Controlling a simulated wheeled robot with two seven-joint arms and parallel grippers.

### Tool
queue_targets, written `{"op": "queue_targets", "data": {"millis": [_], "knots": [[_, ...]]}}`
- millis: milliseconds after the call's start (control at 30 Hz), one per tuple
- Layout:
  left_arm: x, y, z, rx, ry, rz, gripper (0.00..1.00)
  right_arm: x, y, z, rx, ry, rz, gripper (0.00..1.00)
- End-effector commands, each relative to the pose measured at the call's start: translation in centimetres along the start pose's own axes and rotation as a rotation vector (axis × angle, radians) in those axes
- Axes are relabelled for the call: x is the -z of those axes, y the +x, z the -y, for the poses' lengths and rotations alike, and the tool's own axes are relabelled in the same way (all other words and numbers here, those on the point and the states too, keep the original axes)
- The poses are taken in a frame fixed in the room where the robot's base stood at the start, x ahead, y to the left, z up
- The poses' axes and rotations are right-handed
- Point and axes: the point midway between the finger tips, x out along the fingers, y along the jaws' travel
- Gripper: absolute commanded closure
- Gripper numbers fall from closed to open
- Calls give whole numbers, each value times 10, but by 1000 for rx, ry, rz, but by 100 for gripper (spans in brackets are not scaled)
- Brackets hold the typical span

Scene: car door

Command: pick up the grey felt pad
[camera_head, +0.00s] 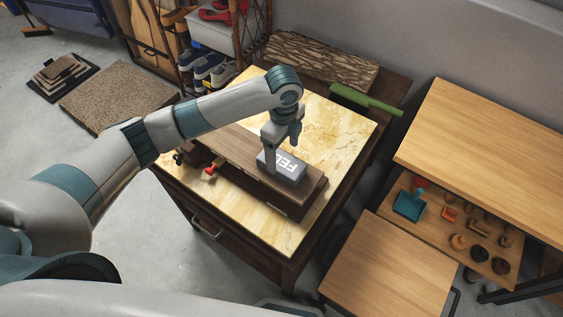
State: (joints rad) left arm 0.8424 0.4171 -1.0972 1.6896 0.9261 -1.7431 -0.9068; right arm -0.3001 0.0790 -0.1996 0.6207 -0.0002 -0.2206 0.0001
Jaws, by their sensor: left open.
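The grey felt pad (288,168) is a small block with white lettering on its top. It lies on a brown wooden board or box (240,148) on the marble-topped cabinet (338,122). My left gripper (271,166) points down at the pad's left side, with its fingers open. The fingers cover part of the pad and its lettering. I cannot tell whether they touch it. My right gripper does not show.
A wooden table (490,140) and a stool (390,268) stand to the right. The marble's front strip is clear.

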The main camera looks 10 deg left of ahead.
Motion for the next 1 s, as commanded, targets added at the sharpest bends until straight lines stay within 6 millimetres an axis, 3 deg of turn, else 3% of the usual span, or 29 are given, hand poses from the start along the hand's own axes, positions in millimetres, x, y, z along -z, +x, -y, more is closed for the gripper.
{"op": "queue_targets", "data": {"millis": [467,700,1000], "knots": [[-1,5,-1,-2,-1,1,23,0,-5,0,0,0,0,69],[-3,30,-5,-4,-1,1,23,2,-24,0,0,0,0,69],[-3,54,-4,1,1,1,23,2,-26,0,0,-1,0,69]]}}
